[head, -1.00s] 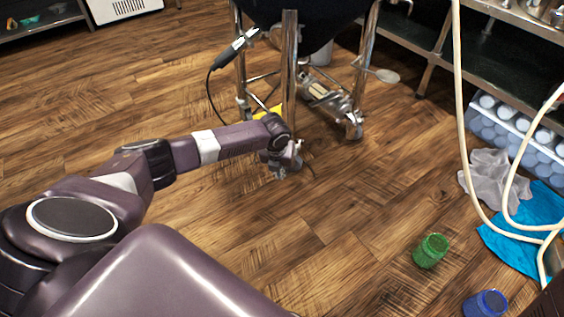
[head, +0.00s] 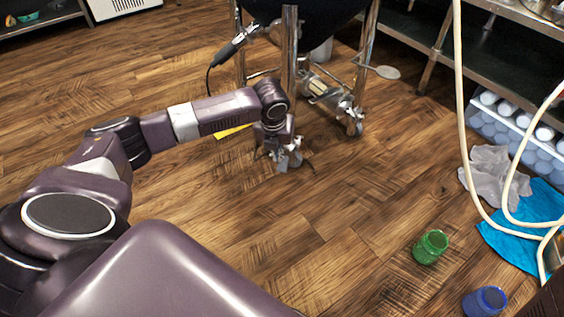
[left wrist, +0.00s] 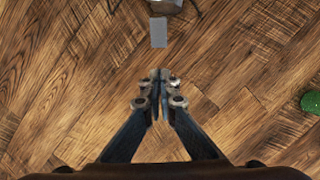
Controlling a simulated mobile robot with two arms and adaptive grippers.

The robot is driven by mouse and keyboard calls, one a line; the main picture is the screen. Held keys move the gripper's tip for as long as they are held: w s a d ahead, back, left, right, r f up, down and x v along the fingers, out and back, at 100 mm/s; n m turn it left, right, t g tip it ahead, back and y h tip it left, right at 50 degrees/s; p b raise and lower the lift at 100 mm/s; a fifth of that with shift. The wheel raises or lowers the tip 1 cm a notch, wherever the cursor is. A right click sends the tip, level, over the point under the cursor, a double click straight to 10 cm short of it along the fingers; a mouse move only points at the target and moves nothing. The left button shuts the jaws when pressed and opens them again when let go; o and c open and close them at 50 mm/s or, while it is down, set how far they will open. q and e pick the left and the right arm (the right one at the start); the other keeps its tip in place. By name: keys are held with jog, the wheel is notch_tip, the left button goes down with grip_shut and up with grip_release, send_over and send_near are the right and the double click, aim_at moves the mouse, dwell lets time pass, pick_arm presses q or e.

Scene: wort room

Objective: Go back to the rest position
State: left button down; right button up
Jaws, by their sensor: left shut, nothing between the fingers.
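My left gripper (head: 286,160) reaches in from the left on its arm and points down over the wooden floor, in front of the wheeled metal stand. In the left wrist view the left gripper (left wrist: 158,78) is shut, its fingertips together with nothing between them. My right gripper is not in view.
A vessel on metal legs (head: 290,60) with casters stands just behind the gripper. A yellow object (head: 233,131) is partly hidden by my arm. A green jar (head: 430,247), a blue jar (head: 485,302), blue cloth (head: 530,230) and pale hoses (head: 462,120) are at right.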

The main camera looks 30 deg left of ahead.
pick_arm(q)
jog(key=shift+s+r, duration=0.15)
jog(key=shift+r, duration=0.3)
